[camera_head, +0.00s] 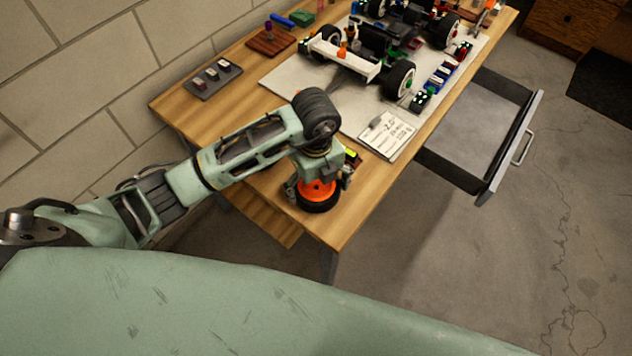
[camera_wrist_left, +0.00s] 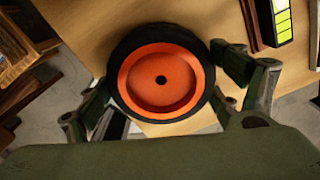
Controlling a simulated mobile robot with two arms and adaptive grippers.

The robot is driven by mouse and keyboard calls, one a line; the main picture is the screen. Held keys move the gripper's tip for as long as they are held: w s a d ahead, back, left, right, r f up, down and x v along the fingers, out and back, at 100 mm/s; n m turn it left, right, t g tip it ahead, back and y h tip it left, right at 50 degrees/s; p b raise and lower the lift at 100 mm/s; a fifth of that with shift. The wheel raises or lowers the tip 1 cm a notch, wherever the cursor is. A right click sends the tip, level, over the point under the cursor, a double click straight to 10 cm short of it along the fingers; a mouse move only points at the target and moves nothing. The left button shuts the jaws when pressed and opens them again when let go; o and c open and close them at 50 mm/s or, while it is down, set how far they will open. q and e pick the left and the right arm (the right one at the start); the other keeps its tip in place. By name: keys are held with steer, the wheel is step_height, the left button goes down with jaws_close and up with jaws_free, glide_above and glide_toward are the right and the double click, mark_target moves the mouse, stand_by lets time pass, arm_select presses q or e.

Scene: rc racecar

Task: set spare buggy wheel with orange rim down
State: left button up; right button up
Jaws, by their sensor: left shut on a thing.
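The spare buggy wheel with the orange rim (camera_head: 318,190) is at the near corner of the wooden table (camera_head: 372,192). My left gripper (camera_head: 318,184) is above it, shut on it with fingers at its sides. In the left wrist view the wheel (camera_wrist_left: 161,82) shows its orange rim and black tyre face-on, between the fingers of my left gripper (camera_wrist_left: 165,92). The wheel looks flat, rim up. I cannot tell whether it touches the table top. My right gripper is not in view.
A racecar (camera_head: 365,50) stands on a pale mat (camera_head: 290,78) with small parts beside it. A white card (camera_head: 387,133) lies near the wheel. An open drawer (camera_head: 475,130) juts out to the right. A dark tray (camera_head: 213,80) sits by the wall.

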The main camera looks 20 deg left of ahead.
arm_select(q)
steer(key=shift+f, duration=0.1)
steer(key=o, duration=1.1)
step_height(320, 180, up, 12)
steer(key=shift+d, duration=0.1)
stand_by(0.4)
